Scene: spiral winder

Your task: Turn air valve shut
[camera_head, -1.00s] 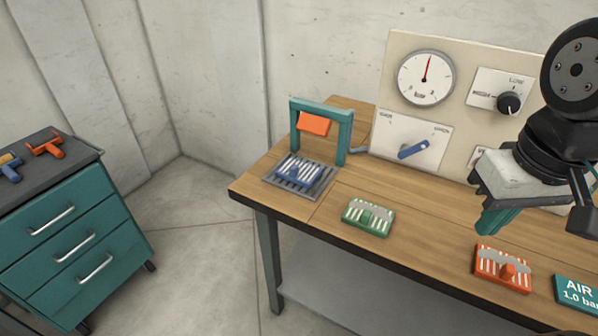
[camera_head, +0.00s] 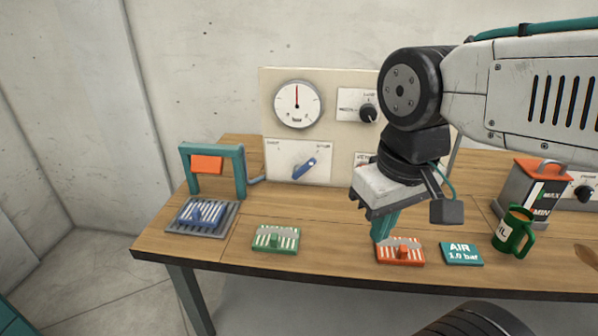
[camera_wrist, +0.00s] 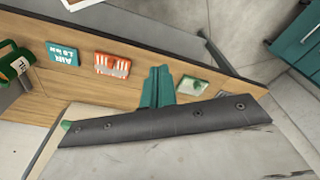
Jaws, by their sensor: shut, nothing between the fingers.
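The air valve is most likely the blue lever handle (camera_head: 305,168) on a white plate (camera_head: 283,174), low on the cream wall panel; the plate's lettering is too small to read. The lever slants up to the right. A round gauge (camera_head: 297,104) above it has its red needle pointing straight up. My gripper (camera_head: 382,230) has green fingers, shut and empty, pointing down over the bench right of the lever and apart from it. The shut fingers also show in the wrist view (camera_wrist: 157,88).
On the wooden bench (camera_head: 330,215) lie a green block (camera_head: 275,239), an orange block (camera_head: 400,251) near my fingers, and an AIR 1.0 bar sign (camera_head: 461,253). A green mug (camera_head: 513,232) stands right. A teal frame (camera_head: 213,165) stands left. A black knob (camera_head: 368,113) is upper right.

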